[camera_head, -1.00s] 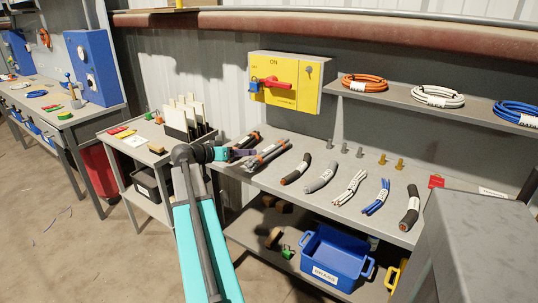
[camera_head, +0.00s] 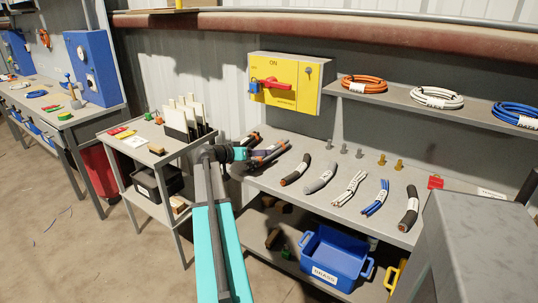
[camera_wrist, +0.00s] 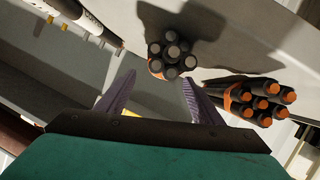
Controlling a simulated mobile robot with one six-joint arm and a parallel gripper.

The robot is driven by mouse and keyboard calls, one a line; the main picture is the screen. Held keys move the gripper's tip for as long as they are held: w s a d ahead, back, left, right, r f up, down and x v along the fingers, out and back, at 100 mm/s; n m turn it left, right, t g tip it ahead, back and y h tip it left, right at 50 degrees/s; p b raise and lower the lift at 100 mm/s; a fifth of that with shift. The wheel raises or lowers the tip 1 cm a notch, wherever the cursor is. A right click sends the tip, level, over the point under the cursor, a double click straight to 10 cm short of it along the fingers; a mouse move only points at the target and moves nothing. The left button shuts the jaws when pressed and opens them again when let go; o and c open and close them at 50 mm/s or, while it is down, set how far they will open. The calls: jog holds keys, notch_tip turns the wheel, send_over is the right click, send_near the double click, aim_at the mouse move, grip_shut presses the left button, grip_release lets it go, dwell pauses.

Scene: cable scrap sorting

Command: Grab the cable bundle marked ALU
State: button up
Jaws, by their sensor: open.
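My gripper (camera_head: 258,157) is at the left end of the bench, in front of two dark cable bundles with orange bands. One bundle (camera_head: 250,139) lies further back; the other (camera_head: 274,150) is partly hidden by the gripper. In the wrist view my gripper (camera_wrist: 159,78) is open, its purple fingers spread with nothing between them. A bundle with grey core ends (camera_wrist: 172,52) faces the gap, just beyond the fingertips. A bundle with orange core ends (camera_wrist: 262,102) lies to the right, close to the right finger. I cannot read an ALU mark on either.
Several single labelled cables (camera_head: 320,180) lie further right on the bench (camera_head: 300,206). Lugs stand behind them, and a yellow switch box (camera_head: 290,82) hangs on the wall. A side table with a card rack (camera_head: 180,128) stands left. A blue bin (camera_head: 335,262) sits below.

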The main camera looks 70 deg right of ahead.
jog(key=shift+d, duration=0.1)
jog(key=shift+p+x, duration=0.45)
jog(key=shift+x, duration=2.1)
jog(key=shift+w+f, duration=0.1)
jog(key=shift+w, duration=0.05)
grip_shut()
